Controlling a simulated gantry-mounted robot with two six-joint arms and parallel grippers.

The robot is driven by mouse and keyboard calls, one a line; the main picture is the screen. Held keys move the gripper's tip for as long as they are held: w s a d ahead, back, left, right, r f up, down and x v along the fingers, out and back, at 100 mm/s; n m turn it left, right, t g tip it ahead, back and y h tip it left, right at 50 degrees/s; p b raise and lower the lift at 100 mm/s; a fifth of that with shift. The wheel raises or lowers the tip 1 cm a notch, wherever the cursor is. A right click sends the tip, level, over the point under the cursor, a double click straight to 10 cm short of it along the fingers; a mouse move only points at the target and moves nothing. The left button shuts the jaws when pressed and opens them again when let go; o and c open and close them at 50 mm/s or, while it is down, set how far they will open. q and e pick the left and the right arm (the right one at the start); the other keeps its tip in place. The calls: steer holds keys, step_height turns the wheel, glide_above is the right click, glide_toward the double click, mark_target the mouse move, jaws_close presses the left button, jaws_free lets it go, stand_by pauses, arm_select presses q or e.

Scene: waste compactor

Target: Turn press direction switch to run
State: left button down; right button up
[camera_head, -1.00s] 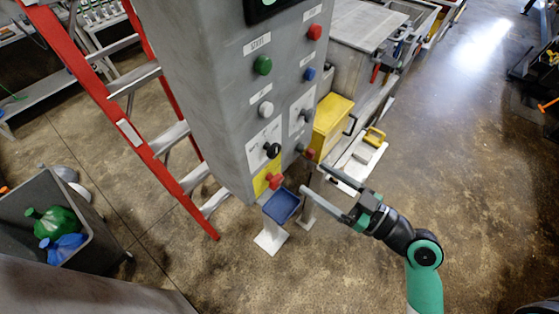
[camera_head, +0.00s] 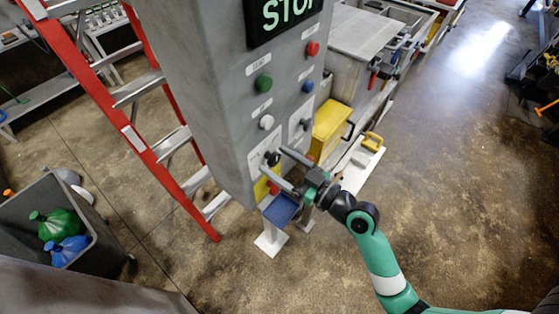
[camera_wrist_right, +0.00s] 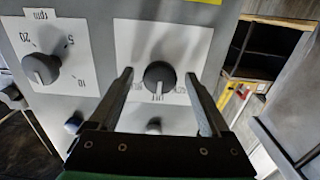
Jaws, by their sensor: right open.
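A black rotary switch (camera_head: 272,158) with a light pointer line sits on a white plate on the grey control cabinet (camera_head: 215,110). In the right wrist view the same switch (camera_wrist_right: 160,77) lies between my finger tips, with gaps on both sides and small upside-down labels below it. My right gripper (camera_head: 273,160) is open, its two fingers reaching toward the panel on either side of the switch; I cannot tell how deep they reach. The fingers also show in the wrist view (camera_wrist_right: 160,78). My left gripper is not in view.
A second dial (camera_wrist_right: 40,68) with an rpm scale is beside the switch. Green (camera_head: 263,83), white (camera_head: 266,122), red (camera_head: 312,48) and blue (camera_head: 308,87) buttons are above. The display (camera_head: 285,15) reads STOP. A red ladder (camera_head: 120,120) stands left.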

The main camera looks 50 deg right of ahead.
jaws_close()
steer(key=shift+m, duration=0.3)
steer(key=m+p, duration=0.1)
steer(key=m, duration=0.3)
steer(key=shift+r, duration=0.1)
steer(key=m+p, duration=0.2)
steer(key=m, duration=0.3)
stand_by(0.3)
steer(key=shift+m, duration=0.3)
jaws_free()
stand_by(0.3)
